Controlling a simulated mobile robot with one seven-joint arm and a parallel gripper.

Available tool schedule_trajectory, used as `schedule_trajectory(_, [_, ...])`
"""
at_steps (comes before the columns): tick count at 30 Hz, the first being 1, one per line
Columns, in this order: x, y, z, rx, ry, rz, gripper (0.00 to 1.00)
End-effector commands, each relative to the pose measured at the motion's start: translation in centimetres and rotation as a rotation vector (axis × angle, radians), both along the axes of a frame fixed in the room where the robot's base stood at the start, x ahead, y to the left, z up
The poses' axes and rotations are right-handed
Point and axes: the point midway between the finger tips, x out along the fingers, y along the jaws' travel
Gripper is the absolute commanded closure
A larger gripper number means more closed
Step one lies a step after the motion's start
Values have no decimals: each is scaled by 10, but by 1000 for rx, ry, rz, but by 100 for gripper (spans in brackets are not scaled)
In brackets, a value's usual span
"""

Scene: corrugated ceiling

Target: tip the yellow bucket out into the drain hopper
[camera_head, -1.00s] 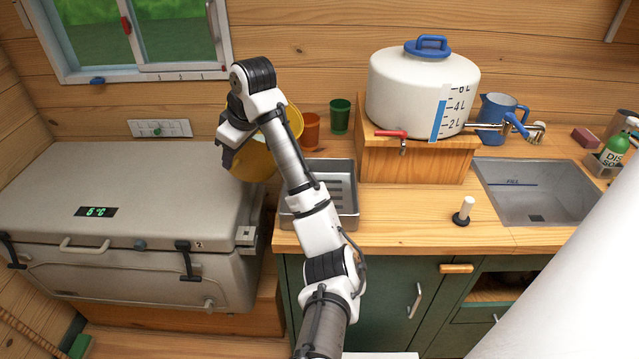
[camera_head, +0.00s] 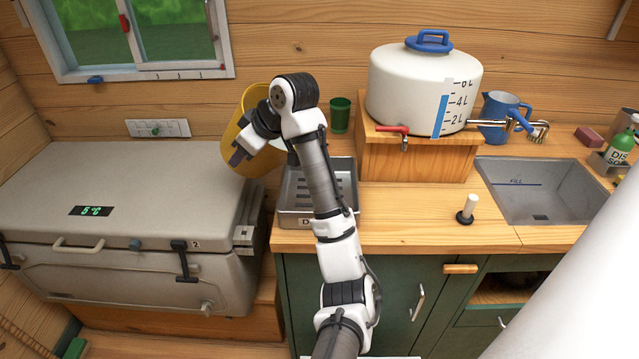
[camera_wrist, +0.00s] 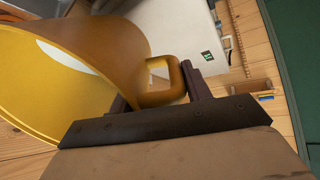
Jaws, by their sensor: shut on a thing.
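The yellow bucket (camera_head: 239,130) is held in the air, tilted, above the gap between the cooler and the counter, to the left of the drain hopper. My gripper (camera_head: 248,146) is shut on its handle, and the wrist view shows the handle (camera_wrist: 160,97) between the two fingers. In the wrist view the bucket (camera_wrist: 100,55) has its open mouth to the left, with a pale patch inside that may be liquid. The drain hopper (camera_head: 287,219), a metal slotted tray marked with a "D", sits at the counter's left end, partly hidden by my arm.
A grey cooler (camera_head: 130,185) stands at left. A green cup (camera_head: 340,115) stands behind the hopper. A white water tank (camera_head: 410,85) on a wooden box, a blue jug (camera_head: 500,112), a stopper (camera_head: 467,209) and a sink (camera_head: 545,190) are to the right.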

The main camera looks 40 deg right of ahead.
Motion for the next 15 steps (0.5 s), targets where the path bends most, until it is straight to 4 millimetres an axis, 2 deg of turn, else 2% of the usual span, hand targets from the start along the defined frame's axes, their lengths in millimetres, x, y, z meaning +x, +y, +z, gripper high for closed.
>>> schedule_trajectory(15, [-4,-2,1,34,-68,2,100])
